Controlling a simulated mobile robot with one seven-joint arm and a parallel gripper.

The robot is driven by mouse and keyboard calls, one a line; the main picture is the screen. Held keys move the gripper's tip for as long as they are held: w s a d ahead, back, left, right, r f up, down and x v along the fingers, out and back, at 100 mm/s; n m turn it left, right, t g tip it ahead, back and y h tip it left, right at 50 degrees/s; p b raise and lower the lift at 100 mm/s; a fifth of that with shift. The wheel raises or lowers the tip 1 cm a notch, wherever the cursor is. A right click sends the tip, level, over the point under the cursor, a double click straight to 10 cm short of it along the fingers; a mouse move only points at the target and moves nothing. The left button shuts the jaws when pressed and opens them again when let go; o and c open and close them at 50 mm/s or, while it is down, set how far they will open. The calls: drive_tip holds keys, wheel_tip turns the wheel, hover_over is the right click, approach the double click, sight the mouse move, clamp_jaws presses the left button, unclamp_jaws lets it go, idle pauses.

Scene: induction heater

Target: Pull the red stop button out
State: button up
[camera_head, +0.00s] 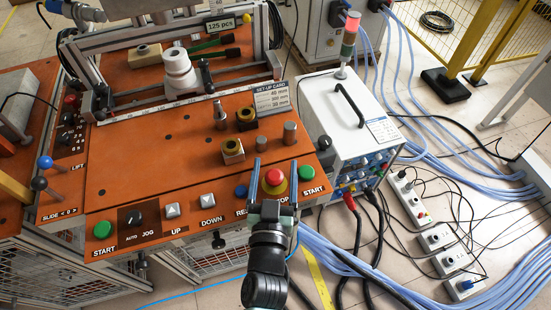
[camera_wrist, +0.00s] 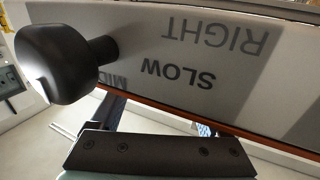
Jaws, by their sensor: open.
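The red stop button (camera_head: 274,177) is a round red cap on a yellow base at the front right of the orange control panel (camera_head: 160,175). My gripper (camera_head: 275,166) is in front of the panel, with one finger to the left and one to the right of the button in the head view. The fingers are open. Whether they touch the cap, and how deep they reach, I cannot tell. My gripper's body hides part of the STOP label. The button is not recognisable in the wrist view.
A green start button (camera_head: 306,173) is close on the right and a blue button (camera_head: 241,191) close on the left. A white heater unit (camera_head: 345,110) stands behind right. A black knob (camera_wrist: 65,60) on a labelled panel fills the wrist view's upper left. Cables cover the right floor.

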drive_tip(key=shift+w, duration=0.95)
clamp_jaws()
idle(0.8)
